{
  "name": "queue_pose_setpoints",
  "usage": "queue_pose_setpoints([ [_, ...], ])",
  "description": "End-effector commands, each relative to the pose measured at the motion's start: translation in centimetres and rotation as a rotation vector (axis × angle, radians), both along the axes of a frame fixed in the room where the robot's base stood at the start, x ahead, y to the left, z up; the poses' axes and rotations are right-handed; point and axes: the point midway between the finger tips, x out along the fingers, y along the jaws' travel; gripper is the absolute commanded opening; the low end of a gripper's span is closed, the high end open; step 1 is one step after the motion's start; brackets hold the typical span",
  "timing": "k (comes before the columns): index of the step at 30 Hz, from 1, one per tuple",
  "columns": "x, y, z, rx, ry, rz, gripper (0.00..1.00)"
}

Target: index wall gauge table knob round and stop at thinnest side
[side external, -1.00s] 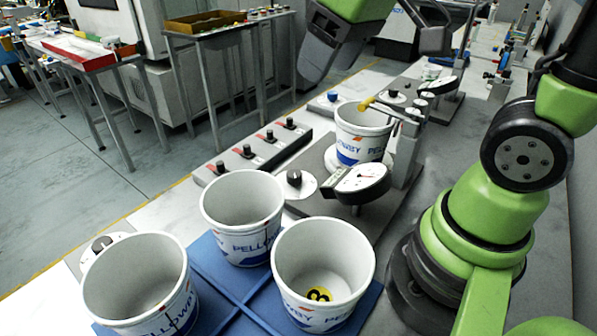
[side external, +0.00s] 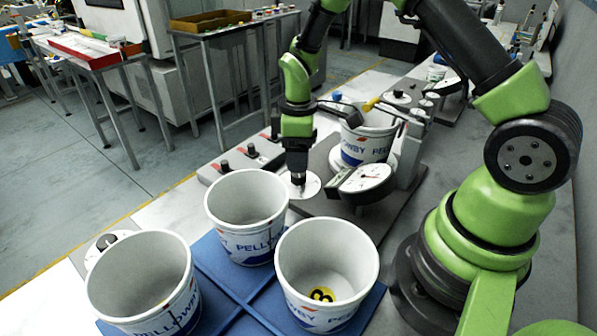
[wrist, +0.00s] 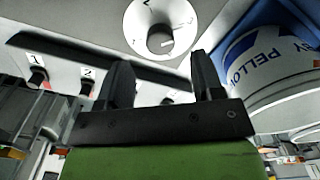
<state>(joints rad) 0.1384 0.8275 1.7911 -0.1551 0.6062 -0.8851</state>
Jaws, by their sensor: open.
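A white pail with blue print (side external: 367,143) stands upright on the gauge table, with a dial gauge (side external: 362,182) in front of it. The gauge's numbers are too small to read. A knob on a round white dial plate (side external: 312,188) sits left of the gauge, mostly hidden by my gripper (side external: 297,180), which points down at it.
A strip of black knobs (side external: 225,166) lies left of the dial. Another gauge station (side external: 445,90) stands farther back.

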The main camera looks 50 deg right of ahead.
Motion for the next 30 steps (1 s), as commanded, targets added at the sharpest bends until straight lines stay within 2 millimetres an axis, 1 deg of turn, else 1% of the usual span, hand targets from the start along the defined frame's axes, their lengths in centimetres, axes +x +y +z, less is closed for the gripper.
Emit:
queue_pose_setpoints([
  [1,-0.1,0.0,-1.1,0.002,0.006,-0.001,0.61],
  [3,-0.1,0.0,-2.4,0.002,0.006,-0.002,0.61],
  [6,-0.1,0.0,-3.8,0.001,0.003,-0.001,0.61],
  [9,0.0,0.0,-4.8,0.002,0.001,-0.003,0.61],
  [13,0.0,0.0,-5.3,0.001,0.0,-0.003,0.61],
  [20,0.0,0.0,-5.3,0.001,-0.001,-0.003,0.61],
  [23,0.0,0.0,-5.3,0.001,0.0,-0.003,0.4],
  [24,0.0,0.0,-5.3,0.001,0.0,-0.003,0.31],
  [27,0.0,0.0,-5.3,0.001,0.0,-0.003,0.12],
  [30,0.0,0.0,-5.3,0.001,0.0,-0.004,0.12],
])
